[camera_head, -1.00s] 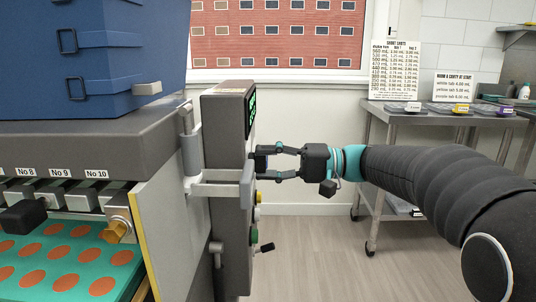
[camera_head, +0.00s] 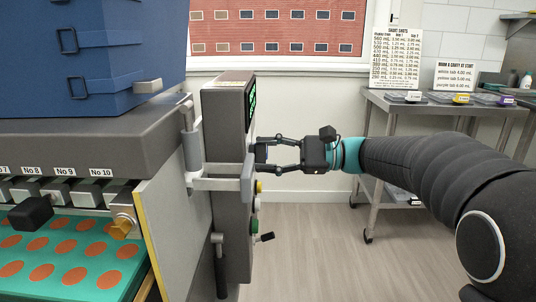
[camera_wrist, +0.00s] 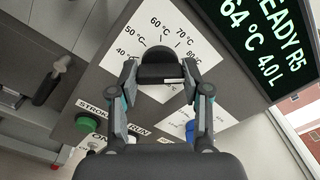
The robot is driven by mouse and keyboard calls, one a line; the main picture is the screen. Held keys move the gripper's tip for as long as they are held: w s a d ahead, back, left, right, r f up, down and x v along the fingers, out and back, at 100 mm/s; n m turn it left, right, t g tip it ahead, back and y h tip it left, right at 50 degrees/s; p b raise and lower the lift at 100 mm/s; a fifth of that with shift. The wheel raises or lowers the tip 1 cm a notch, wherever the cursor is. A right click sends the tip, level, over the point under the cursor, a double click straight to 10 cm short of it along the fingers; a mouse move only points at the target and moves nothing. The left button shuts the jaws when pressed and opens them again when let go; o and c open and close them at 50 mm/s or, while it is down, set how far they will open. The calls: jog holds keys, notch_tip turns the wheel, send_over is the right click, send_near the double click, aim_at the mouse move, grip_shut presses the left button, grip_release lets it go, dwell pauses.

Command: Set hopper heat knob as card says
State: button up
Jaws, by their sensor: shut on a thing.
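The hopper heat knob (camera_wrist: 160,70) is black and sits on a white dial plate (camera_wrist: 188,22) marked from 40 to 80 °C in the wrist view. My gripper (camera_wrist: 160,82) is shut on the knob, one finger on each side. A short white mark shows on the knob's near edge; which number it points to I cannot tell. In the head view my gripper (camera_head: 268,154) reaches the right face of the grey control box (camera_head: 225,130), and the knob is mostly hidden. The display (camera_wrist: 262,35) reads READY R5, 64 °C, 4.0 L. Two printed cards (camera_head: 396,60) (camera_head: 455,78) stand on a back table.
Below the dial are a green button (camera_wrist: 86,124), a blue knob (camera_wrist: 190,128) and a lever (camera_head: 264,238). A grey bracket (camera_head: 246,178) stands close beside my gripper. The blue hopper (camera_head: 125,50) is at left.

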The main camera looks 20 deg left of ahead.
jog(key=m, duration=0.6)
jog(key=shift+m, duration=0.3)
dwell(0.4)
jog(key=o, duration=1.2)
jog(key=shift+c, duration=0.2)
jog(key=v, duration=1.2)
jog(key=shift+f, duration=0.1)
